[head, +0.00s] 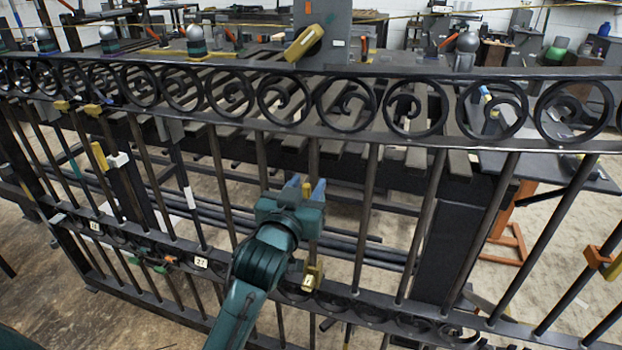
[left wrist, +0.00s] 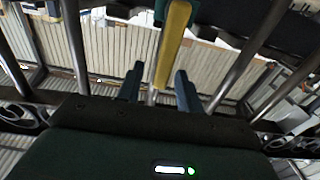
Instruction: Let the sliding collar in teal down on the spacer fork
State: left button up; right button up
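My left gripper (head: 305,188) is at the middle of the gate, in front of a dark upright bar. In the left wrist view its blue-grey fingers (left wrist: 160,84) stand apart with nothing seen gripped between them. Beyond the fingertips is a yellow bar-shaped piece (left wrist: 174,45), with a dark teal part (left wrist: 160,10) at its upper end, perhaps the collar. I cannot single out the teal collar there; my gripper covers part of the bar. My right gripper is out of view.
The iron gate's scroll band (head: 350,105) and lower rail (head: 205,252) cross the view, with upright bars close on both sides. An orange block (head: 598,257) is on a right-hand bar. Slatted benches stand behind.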

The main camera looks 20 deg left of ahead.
pick_arm(q)
jog(key=shift+w, duration=0.2)
jog(key=shift+s, duration=0.1)
jog(key=shift+c, duration=0.3)
grip_shut()
